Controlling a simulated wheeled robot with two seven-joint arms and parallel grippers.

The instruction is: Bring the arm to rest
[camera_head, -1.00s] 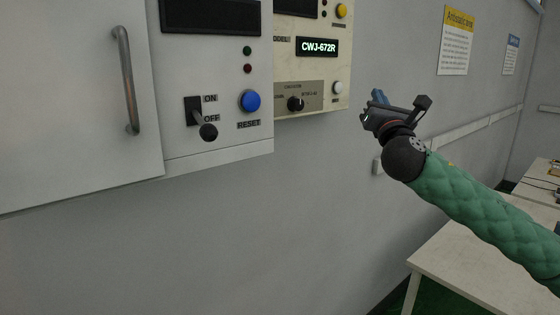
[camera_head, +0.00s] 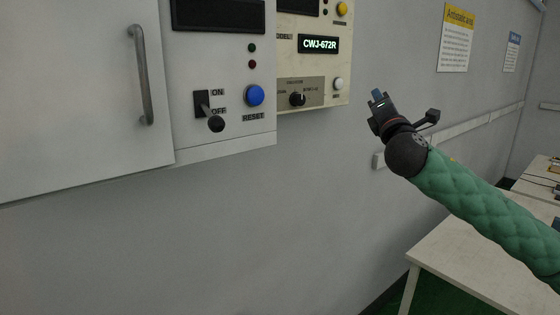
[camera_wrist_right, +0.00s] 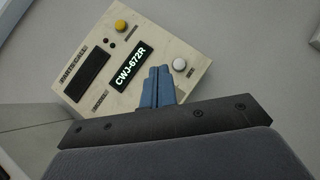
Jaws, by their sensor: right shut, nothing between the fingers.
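My right arm in its green padded sleeve (camera_head: 485,205) comes in from the right in the head view. Its gripper (camera_head: 377,95) is held in the air in front of the wall, to the right of the cream control box, apart from it. In the right wrist view the blue fingers (camera_wrist_right: 158,72) are together with nothing between them. They overlap the lower edge of the cream box (camera_wrist_right: 105,50) in that picture. My left gripper is not in view.
A white cabinet with a handle (camera_head: 141,75) and a switch panel (camera_head: 232,130) with a blue button (camera_head: 254,96) hang at left. The cream box (camera_head: 340,70) shows CWJ-672R. A pale table (camera_head: 470,260) stands below my right arm.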

